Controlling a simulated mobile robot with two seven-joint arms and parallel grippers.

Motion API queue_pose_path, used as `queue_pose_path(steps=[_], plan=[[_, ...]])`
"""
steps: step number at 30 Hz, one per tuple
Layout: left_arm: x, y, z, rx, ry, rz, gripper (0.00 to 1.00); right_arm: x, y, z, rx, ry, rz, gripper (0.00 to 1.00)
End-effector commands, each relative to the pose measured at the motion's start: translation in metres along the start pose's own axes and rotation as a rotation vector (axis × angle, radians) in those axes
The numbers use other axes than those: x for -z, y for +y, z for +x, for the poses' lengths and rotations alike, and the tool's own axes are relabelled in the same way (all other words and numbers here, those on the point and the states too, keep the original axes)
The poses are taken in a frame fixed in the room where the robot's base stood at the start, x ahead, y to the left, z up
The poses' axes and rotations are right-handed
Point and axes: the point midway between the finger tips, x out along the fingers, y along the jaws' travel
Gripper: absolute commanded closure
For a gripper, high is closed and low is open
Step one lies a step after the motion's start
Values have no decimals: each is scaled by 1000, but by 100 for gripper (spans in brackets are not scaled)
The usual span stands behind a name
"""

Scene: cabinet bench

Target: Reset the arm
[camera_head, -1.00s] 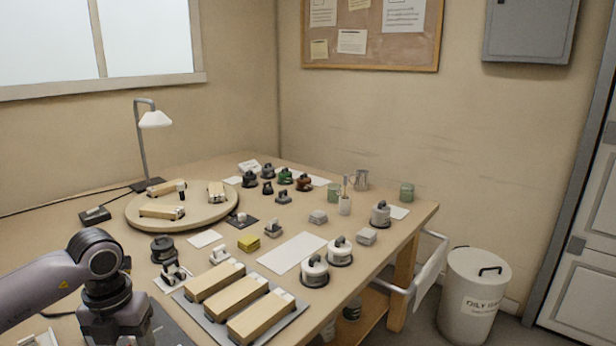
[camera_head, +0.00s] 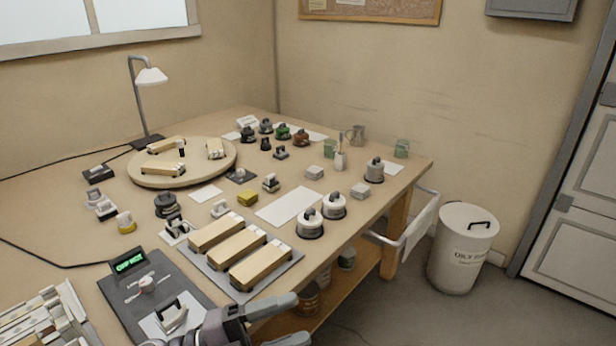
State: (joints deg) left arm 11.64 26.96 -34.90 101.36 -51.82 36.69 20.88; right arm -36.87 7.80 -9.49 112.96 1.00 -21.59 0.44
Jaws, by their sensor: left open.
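My left gripper (camera_head: 301,318) is at the bottom edge of the head view, in front of the bench's near edge. Its two grey fingers point right and are spread apart, with nothing between them. Only the gripper and a bit of the wrist show; the rest of the left arm is out of frame. My right gripper is not in view.
The bench (camera_head: 60,215) carries a grey tray (camera_head: 292,262) with wooden blocks, a dark pad with a lit display (camera_head: 128,262), a round board (camera_head: 226,164), a lamp (camera_head: 150,76) and several small fixtures. A white bin (camera_head: 462,250) stands on the floor at right.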

Motion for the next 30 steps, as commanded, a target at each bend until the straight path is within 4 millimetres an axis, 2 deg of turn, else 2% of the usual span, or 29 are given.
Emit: queue_pose_path(steps=[4, 8, 11, 13, 18, 21, 24, 30], plan=[[-20, -7, -24, 254, -233, -236, 41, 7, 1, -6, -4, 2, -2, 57], [-44, 9, -64, 416, -478, -454, 41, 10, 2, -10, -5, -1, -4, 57], [-56, 38, -102, 500, -682, -634, 41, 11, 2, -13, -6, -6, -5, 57], [-59, 64, -132, 539, -823, -761, 41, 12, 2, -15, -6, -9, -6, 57], [-44, 130, -191, 566, -1104, -1030, 41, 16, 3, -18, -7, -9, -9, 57], [-31, 157, -212, 562, -1203, -1136, 41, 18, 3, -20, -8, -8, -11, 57], [-22, 171, -222, 556, -1254, -1195, 41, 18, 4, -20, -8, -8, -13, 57], [-20, 174, -225, 554, -1266, -1207, 41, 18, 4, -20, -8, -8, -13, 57]])
